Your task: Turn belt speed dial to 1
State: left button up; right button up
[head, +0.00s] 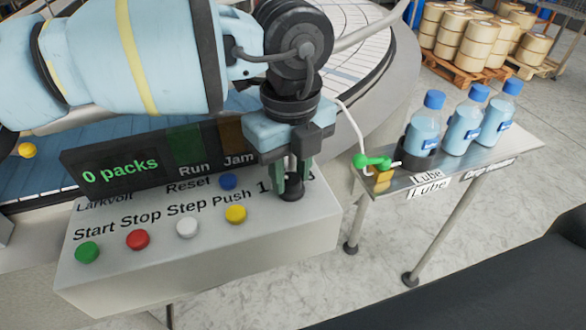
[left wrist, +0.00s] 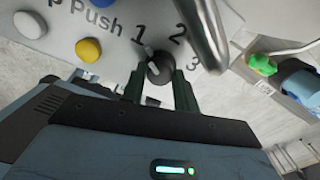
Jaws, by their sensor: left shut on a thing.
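The belt speed dial (head: 291,192) is a small black knob at the right end of the light grey control panel (head: 210,262). It also shows in the left wrist view (left wrist: 160,68), with the printed 1, 2 and 3 around it. Its light pointer mark is turned toward the upper left, near the 1. My left gripper (head: 291,182) points down over the panel, its dark green fingers on both sides of the dial and shut on it. The left wrist view shows the fingertips (left wrist: 160,80) at the dial too. My right gripper is not seen.
Green (head: 87,252), red (head: 137,239), white (head: 187,228), yellow (head: 236,214) and blue (head: 228,181) buttons sit left of the dial. A display (head: 120,172) reading "0 packs" stands behind. A metal side table (head: 460,165) with blue-capped bottles (head: 464,128) is at right.

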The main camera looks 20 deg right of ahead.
aim_at(291, 178)
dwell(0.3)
pick_arm(q)
jog(key=o, duration=1)
jog(key=shift+r, duration=3.9)
